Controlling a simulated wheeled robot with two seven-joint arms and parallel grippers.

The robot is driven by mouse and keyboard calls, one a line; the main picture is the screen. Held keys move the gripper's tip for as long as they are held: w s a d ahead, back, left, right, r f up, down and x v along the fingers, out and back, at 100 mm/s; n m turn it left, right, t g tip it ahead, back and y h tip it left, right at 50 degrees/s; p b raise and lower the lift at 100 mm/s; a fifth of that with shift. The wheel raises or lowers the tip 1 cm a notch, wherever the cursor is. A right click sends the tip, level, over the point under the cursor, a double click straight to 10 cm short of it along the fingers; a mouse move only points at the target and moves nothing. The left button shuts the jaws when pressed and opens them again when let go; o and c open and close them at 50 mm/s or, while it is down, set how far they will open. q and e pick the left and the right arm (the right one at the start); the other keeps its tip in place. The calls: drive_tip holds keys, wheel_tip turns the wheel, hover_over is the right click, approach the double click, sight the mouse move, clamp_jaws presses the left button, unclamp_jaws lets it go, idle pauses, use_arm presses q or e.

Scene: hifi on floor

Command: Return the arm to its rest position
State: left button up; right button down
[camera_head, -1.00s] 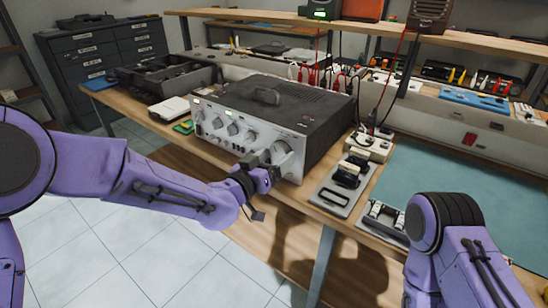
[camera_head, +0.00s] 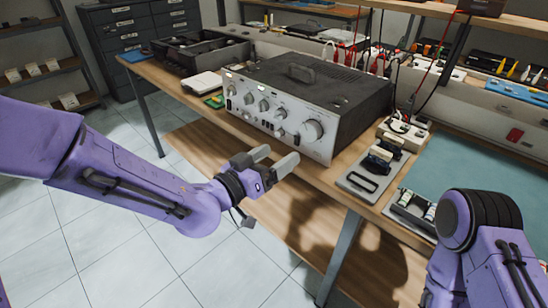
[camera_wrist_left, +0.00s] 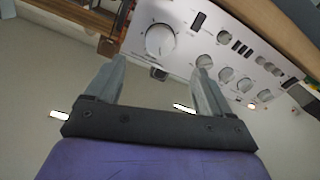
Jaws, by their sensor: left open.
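My left arm comes in from the left in the head view. Its gripper (camera_head: 274,164) is open and empty, in front of the bench edge and a little short of the hi-fi amplifier (camera_head: 308,92). The amplifier is a dark box with a silver front and several knobs, standing on the wooden workbench (camera_head: 165,88). In the left wrist view, the two grey fingers (camera_wrist_left: 160,85) are apart with nothing between them. The silver front (camera_wrist_left: 215,45) with its large knob (camera_wrist_left: 160,40) lies beyond them. My right arm shows at lower right; its gripper is out of view.
Metal holders with dark blocks (camera_head: 378,160) and a teal mat (camera_head: 480,175) lie right of the amplifier. A lower wooden shelf (camera_head: 290,205) and a bench leg (camera_head: 340,258) are below my left gripper. Tiled floor (camera_head: 110,240) is open at left.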

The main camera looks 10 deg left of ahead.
idle(0.3)
use_arm(q)
drive_tip(key=s+a+f+n+g+y+p, duration=0.1)
drive_tip(key=s+a+f+n+g+y, duration=0.15)
drive_tip(key=a+f+n+y, duration=0.5)
drive_tip(key=s+a+f+n+g+y+p, duration=0.1)
drive_tip(key=s+a+f+n+y+p, duration=0.2)
drive_tip(key=a+f, duration=0.8)
drive_tip(key=s+a+f+g+y, duration=0.1)
drive_tip(key=s+f+g, duration=0.1)
drive_tip(key=s+f, duration=0.3)
drive_tip(key=s+a+f+g+y, duration=0.1)
drive_tip(key=s+f, duration=0.4)
drive_tip(key=s, duration=0.6)
drive_tip(key=s+a+f+g+y+p, duration=0.1)
drive_tip(key=s+a+f+g, duration=0.2)
drive_tip(key=s, duration=0.6)
wheel_tip(320, 180, down, 3)
drive_tip(key=shift+a+f+g, duration=0.1)
drive_tip(key=shift+a+g, duration=0.05)
drive_tip(key=shift+g, duration=0.8)
drive_tip(key=shift+y, duration=0.25)
